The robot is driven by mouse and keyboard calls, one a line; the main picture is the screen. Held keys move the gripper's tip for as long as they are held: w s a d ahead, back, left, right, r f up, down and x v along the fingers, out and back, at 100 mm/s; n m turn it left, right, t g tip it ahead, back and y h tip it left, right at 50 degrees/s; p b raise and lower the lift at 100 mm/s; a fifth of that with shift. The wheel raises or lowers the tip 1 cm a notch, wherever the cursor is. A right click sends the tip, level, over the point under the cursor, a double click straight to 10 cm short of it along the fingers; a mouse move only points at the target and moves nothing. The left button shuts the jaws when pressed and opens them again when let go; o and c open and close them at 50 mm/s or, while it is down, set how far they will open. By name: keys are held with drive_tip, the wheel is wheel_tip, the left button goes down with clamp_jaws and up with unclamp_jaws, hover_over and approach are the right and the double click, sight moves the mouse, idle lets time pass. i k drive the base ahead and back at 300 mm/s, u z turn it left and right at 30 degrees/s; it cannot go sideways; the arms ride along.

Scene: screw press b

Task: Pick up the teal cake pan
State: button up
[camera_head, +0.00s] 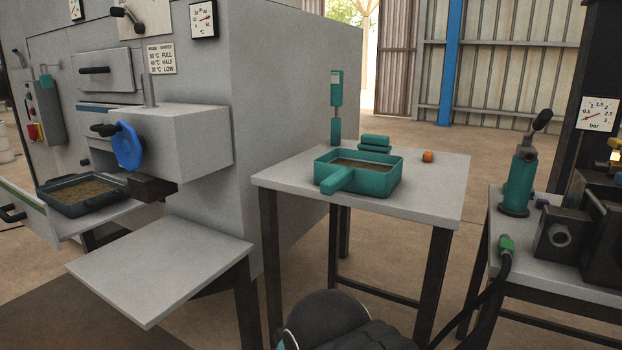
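The teal cake pan (388,183) sits upright on the grey table in the middle of the view. It is a square, open pan with a thick handle pointing toward the front left, and brown crumbly material shows inside. My gripper is not in view. Only a dark rounded part of my arm shows at the bottom edge, in front of the table and well apart from the pan.
On the pan's table (430,200), teal blocks (375,143), a tall teal post (336,105) and an orange ball (428,157) stand behind it. A darker pan (60,203) lies at left. A low grey shelf (165,265) and a right-hand table (570,283) flank the area.

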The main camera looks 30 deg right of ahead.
sight(360, 172)
drive_tip(key=u, duration=1.4)
drive_tip(key=k, duration=0.85)
drive_tip(key=z, duration=0.5)
